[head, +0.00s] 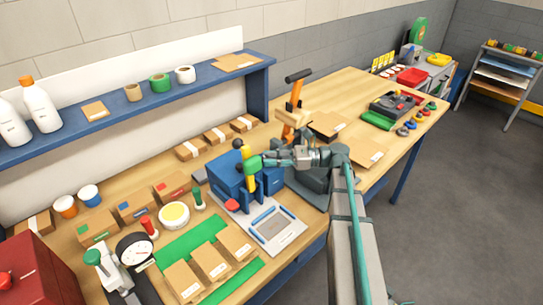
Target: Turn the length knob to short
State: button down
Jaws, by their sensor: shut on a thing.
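A blue stacker machine (227,178) stands on the wooden bench near the middle of the head view, with a yellow upright part and dark round knobs at its top. My gripper (264,158) reaches in from the right at the machine's upper right side. It is shut on a small green knob-like part (253,163) beside the yellow upright. The fingertips are small and partly hidden, and I cannot read any length marking or tell which way the knob points.
A grey plate with a framed panel (273,228) lies in front of the machine, with a red knob (232,205) at its edge. Cartons lie on a green mat (185,247) to the left. An orange-handled tool (296,97) stands behind my gripper. The bench's right part has bare wood.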

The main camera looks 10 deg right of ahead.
jog(key=shift+w+d+r+n+g+p, duration=0.15)
jog(key=shift+n+g+p, duration=0.25)
jog(key=shift+g+p, duration=0.25)
jog(key=shift+w+a+r+n+g+p, duration=0.1)
jog(key=shift+n+g+p, duration=0.3)
jog(key=shift+g+p, duration=0.25)
jog(key=n+g+p, duration=0.1)
jog(key=g+p, duration=0.1)
jog(key=p, duration=0.4)
jog(key=shift+w+r, duration=0.1)
jog(key=shift+r, duration=0.05)
jog(key=p, duration=0.3)
jog(key=shift+n+g+p, duration=0.3)
jog(key=shift+n+p, duration=0.1)
jog(key=shift+f+g+p, duration=0.35)
jog(key=shift+g+p, duration=0.05)
jog(key=c, duration=1.2)
grip_release()
jog(key=t+b, duration=0.1)
jog(key=b, duration=0.2)
jog(key=shift+f+b, duration=0.3)
jog(key=shift+f, duration=0.05)
jog(key=t+b, duration=0.1)
jog(key=b, duration=0.3)
jog(key=m+t+b, duration=0.1)
jog(key=b, duration=0.3)
jog(key=shift+s+m, duration=0.3)
jog(key=shift+s, duration=0.05)
